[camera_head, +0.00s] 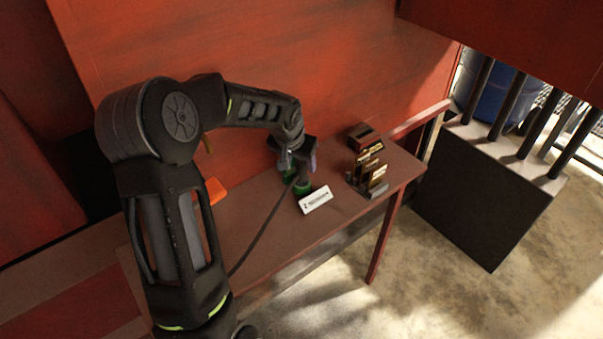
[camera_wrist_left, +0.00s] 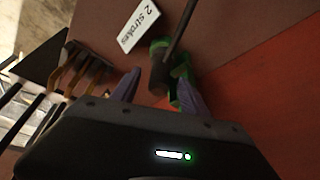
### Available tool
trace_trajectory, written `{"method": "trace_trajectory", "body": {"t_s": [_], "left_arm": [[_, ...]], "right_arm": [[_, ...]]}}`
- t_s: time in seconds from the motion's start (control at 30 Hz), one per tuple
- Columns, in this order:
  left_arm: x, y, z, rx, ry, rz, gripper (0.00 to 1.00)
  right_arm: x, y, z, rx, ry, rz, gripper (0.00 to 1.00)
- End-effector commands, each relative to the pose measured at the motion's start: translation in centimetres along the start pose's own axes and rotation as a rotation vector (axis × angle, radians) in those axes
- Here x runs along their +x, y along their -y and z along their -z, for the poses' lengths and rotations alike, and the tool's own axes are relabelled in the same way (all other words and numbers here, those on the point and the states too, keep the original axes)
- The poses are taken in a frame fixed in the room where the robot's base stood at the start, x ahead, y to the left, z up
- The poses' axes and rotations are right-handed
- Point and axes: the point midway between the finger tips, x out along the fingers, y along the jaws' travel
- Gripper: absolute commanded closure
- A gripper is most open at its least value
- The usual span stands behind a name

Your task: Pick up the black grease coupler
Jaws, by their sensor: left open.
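The black grease coupler (camera_wrist_left: 158,76) is a short dark cylinder in the left wrist view, with a dark hose or rod rising from it. Green parts (camera_wrist_left: 182,72) stand around it; they also show on the table in the head view (camera_head: 304,189). My left gripper (camera_wrist_left: 158,92) is open, with one purple-grey fingertip on each side of the coupler. I cannot tell whether the fingers touch it. In the head view the left gripper (camera_head: 300,160) hangs over the green parts and hides much of the coupler. My right gripper is not in view.
A white card (camera_head: 315,200) reading "2 strokes" lies beside the coupler on the brown table (camera_head: 268,250). A dark rack with gold-coloured plates (camera_head: 376,175) stands to the right. An orange object (camera_head: 214,190) lies left. A red wall (camera_head: 330,75) rises close behind.

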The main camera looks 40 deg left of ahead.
Motion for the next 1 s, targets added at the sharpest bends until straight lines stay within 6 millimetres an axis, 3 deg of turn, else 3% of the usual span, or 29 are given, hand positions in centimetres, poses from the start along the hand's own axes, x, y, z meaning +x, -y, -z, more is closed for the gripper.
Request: {"method": "trace_trajectory", "body": {"t_s": [0.3,0.9,1.0], "left_arm": [[3.8,0.0,-0.1,0.000,0.001,-0.001,0.47],[3.9,0.0,-0.1,0.000,0.000,-0.001,0.47],[3.9,0.0,-0.1,0.000,0.000,-0.001,0.55]], "right_arm": [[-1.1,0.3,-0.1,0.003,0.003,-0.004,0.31],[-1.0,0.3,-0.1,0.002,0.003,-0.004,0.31],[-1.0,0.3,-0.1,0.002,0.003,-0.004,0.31]]}}
